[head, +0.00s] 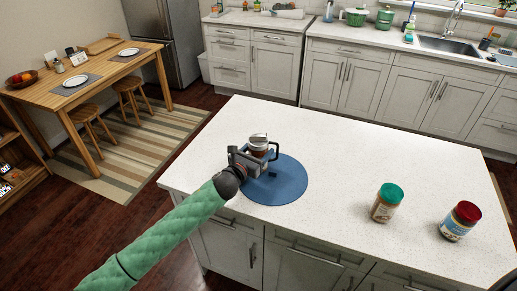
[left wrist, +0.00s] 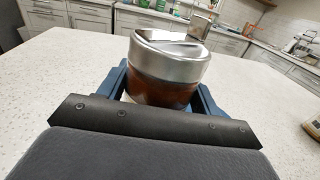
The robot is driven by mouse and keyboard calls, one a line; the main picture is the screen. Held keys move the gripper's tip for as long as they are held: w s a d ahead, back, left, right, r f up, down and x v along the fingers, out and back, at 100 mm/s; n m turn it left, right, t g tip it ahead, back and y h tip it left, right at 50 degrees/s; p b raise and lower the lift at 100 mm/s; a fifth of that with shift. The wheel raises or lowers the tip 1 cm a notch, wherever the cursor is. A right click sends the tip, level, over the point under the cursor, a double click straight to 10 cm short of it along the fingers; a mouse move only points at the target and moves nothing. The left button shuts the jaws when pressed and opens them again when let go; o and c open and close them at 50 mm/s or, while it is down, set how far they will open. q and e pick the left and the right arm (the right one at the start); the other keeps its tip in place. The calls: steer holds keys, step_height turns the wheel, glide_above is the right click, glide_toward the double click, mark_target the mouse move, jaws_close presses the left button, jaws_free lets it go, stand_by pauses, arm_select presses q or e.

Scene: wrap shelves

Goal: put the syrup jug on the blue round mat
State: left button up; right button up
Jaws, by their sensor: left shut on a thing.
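The syrup jug (head: 259,146) has a silver metal lid, a dark handle on its right and a brown body. It is upright over the upper left part of the blue round mat (head: 287,185) on the white island. My left gripper (head: 256,158) is shut around the jug's body. In the left wrist view the jug (left wrist: 165,75) stands between the two fingers (left wrist: 162,92). Its base is hidden, so I cannot tell whether it touches the mat. My right gripper is not in view.
On the island (head: 340,135), a jar with a green lid (head: 386,203) and a jar with a red lid (head: 459,221) stand to the right of the mat. The counter between mat and jars is clear. The island's front edge runs just below the mat.

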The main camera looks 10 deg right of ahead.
arm_select(q)
steer(key=shift+f, duration=0.15)
steer(key=o, duration=1.5)
steer(key=shift+c, duration=0.2)
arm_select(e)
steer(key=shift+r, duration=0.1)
arm_select(q)
steer(key=shift+s+a, duration=0.15)
steer(key=shift+a, duration=0.1)
steer(key=b+v, duration=0.3)
steer(key=v, duration=0.7)
steer(key=shift+s+a+b, duration=0.2)
steer(key=shift+b, duration=0.2)
steer(key=shift+s+a, duration=0.3)
steer(key=shift+a, duration=0.05)
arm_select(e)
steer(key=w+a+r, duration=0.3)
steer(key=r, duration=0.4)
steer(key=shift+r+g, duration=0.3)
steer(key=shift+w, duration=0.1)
